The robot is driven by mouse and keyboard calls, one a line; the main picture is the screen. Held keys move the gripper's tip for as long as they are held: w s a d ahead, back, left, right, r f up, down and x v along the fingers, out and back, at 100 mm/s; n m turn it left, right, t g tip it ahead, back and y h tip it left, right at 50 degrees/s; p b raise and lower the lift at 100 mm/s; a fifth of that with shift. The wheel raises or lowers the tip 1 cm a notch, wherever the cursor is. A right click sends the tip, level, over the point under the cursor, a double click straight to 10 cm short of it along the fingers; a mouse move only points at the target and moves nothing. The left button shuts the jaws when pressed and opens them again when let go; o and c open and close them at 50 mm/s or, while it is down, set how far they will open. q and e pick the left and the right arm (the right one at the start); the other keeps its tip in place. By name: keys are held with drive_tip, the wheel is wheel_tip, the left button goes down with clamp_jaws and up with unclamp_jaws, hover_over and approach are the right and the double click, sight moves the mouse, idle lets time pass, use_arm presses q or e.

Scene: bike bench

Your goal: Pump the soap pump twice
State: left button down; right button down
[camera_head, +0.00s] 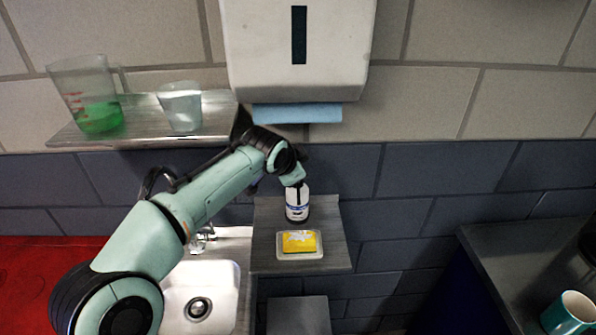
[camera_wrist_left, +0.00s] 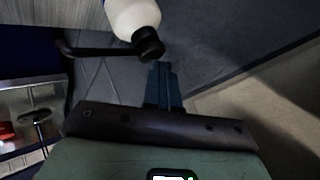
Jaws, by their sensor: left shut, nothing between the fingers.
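The soap pump (camera_head: 297,205) is a white bottle with a blue-and-white label, upright on a small grey shelf (camera_head: 330,262) against the wall. In the left wrist view, the soap pump (camera_wrist_left: 130,14) shows its white body and a black top. My left gripper (camera_head: 297,184) is over the bottle's top in the head view and partly hides it. The left wrist view shows its fingers (camera_wrist_left: 161,68) together and empty, close to the black top. I cannot tell whether they touch it. My right gripper is not in view.
A yellow sponge (camera_head: 299,241) on a dish sits in front of the bottle. A sink (camera_head: 222,285) is left of the shelf. A towel dispenser (camera_head: 298,60) hangs above. A metal shelf (camera_head: 150,128) holds a jug (camera_head: 92,95) and a cup (camera_head: 181,105).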

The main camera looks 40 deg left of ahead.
use_arm(q)
drive_tip(key=shift+f, duration=0.15)
